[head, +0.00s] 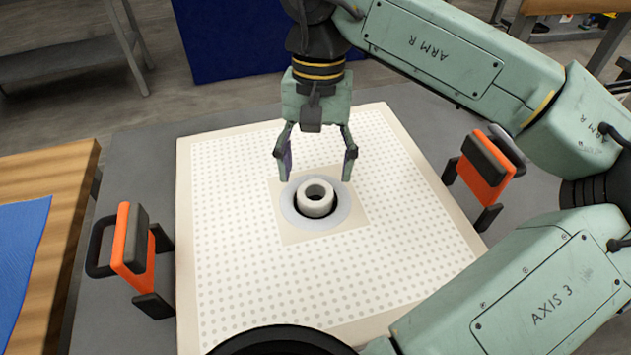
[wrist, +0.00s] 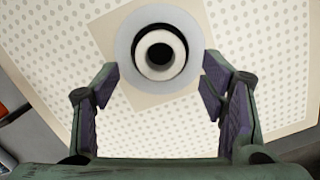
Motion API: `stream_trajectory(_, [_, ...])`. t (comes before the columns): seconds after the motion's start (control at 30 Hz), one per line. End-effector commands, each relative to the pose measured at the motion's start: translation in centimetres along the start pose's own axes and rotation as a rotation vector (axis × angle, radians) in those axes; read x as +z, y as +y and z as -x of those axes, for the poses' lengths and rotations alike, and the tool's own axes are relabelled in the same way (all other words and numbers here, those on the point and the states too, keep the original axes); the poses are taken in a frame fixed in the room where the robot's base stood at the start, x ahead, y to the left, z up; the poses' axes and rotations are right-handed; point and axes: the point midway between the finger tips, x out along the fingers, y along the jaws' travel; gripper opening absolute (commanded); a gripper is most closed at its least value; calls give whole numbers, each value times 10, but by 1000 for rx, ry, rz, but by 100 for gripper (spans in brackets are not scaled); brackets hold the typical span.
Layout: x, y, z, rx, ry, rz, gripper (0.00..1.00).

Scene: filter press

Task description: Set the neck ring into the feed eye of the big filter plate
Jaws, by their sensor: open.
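The big filter plate (head: 230,270) is a pale square board with rows of grey dots, lying flat. At its middle is the feed eye, a dark round opening with a grey collar (head: 287,205) on a plain beige square. The neck ring (head: 316,206), an off-white ring with a dark hole, sits within that opening; it also shows in the wrist view (wrist: 160,52). A dark gap shows around part of it; I cannot tell how deep it sits. My gripper (head: 318,178) is open and empty, above and behind the ring. In the wrist view its fingers (wrist: 158,84) are apart, clear of the ring.
Orange-and-black handles (head: 134,238) and (head: 486,168) stand at the plate's left and right sides. A wooden table (head: 50,260) with a blue cloth (head: 20,245) is at the left. A dark blue panel (head: 225,40) stands behind. My arm covers the right side.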

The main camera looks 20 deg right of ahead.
Motion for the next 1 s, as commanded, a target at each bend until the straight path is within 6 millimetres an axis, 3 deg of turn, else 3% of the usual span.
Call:
stream_trajectory(0.2, [-1,-1,46,-1,2,1,66])
stream_trajectory(0.4, [0,0,72,0,1,0,66])
stream_trajectory(1.0, [0,0,77,0,0,1,66])
